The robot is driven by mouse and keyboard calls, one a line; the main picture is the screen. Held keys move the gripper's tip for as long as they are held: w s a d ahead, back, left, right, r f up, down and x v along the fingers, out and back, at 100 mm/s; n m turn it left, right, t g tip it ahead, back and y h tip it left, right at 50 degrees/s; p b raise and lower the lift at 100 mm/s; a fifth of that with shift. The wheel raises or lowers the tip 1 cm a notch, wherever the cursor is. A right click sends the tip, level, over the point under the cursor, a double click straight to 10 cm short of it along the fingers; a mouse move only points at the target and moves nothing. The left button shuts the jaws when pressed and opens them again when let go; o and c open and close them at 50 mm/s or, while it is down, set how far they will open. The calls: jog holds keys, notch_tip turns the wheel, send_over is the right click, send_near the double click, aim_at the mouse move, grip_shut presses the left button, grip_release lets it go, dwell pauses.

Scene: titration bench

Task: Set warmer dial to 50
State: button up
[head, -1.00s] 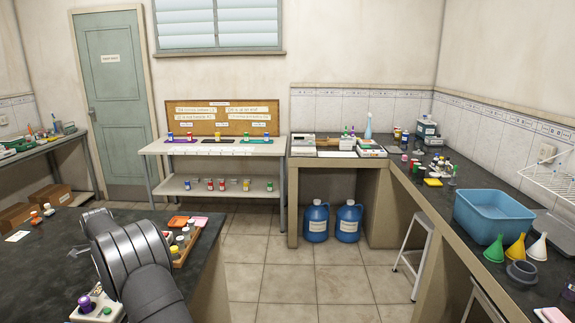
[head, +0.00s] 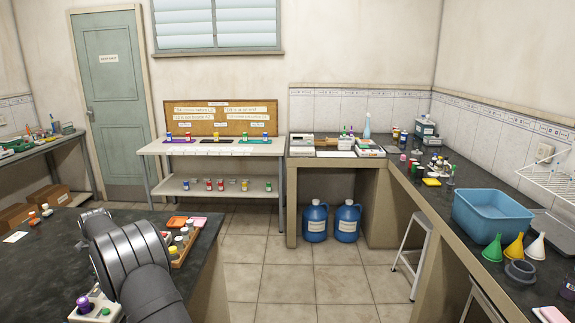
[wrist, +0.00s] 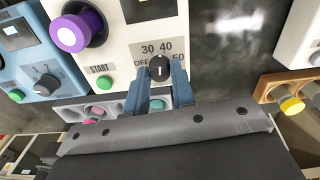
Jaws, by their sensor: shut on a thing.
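In the wrist view, the black warmer dial (wrist: 159,67) sits on a white panel (wrist: 118,42) with the printed marks OFF, 30, 40 and 50 around it. Its white pointer line looks roughly upright, towards the 30 and 40 marks; the exact setting is hard to read. My gripper (wrist: 161,76) has its two blue fingers on either side of the dial, shut on it. The fingers partly cover the OFF and 50 marks. In the head view, my arm hides the dial and my gripper.
A large purple knob (wrist: 80,28) and a green START button (wrist: 104,83) are left of the dial. A blue device with another dial (wrist: 47,85) stands further left. A wooden rack with a yellow cap (wrist: 292,105) is at right. Dark bench surface (wrist: 230,50) lies between.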

jog(key=m, duration=0.7)
jog(key=o, duration=1.3)
